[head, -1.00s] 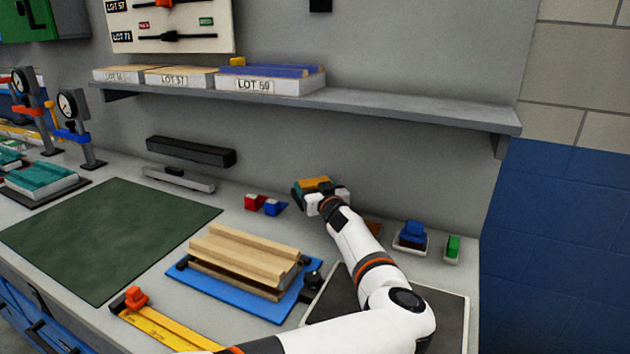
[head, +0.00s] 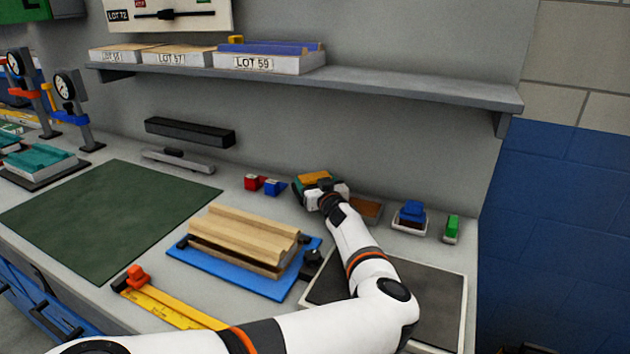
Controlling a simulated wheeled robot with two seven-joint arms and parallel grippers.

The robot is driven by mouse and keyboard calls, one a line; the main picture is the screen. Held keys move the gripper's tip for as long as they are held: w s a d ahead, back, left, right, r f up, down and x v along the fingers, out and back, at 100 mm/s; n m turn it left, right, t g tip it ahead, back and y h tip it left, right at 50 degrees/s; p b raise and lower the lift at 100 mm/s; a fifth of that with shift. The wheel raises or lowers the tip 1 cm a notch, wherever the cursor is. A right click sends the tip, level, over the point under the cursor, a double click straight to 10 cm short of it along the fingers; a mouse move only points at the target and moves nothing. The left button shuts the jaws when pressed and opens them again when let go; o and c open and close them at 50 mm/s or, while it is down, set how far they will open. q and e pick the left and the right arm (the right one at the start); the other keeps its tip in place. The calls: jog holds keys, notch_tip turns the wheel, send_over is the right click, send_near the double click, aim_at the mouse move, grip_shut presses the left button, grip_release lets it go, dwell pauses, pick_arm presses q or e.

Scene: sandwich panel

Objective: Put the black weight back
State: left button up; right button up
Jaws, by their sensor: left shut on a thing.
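My left gripper (head: 318,190) is at the back of the bench, near the wall. It is shut on a block with an orange top and a teal side (head: 314,178); the fingers and wrist hide part of it. I cannot tell from this view whether the block touches the bench. I cannot clearly single out a black weight. A long black bar (head: 190,132) shows by the wall at the left, above a grey bar (head: 178,162) with a small dark knob. My right gripper is out of view.
Red (head: 251,183) and blue (head: 272,188) blocks lie left of the gripper. A brown pad (head: 368,210), blue block (head: 412,211) and green block (head: 452,227) lie right. A wooden stack (head: 243,238) is in front. The shelf (head: 400,89) overhangs; the green mat (head: 100,220) is clear.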

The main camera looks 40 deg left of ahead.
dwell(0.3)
pick_arm(q)
jog(key=o, duration=1.7)
jog(key=shift+f, duration=0.3)
jog(key=o, duration=0.3)
jog(key=shift+s+r, duration=0.1)
jog(key=shift+o, duration=0.2)
jog(key=shift+d, duration=0.1)
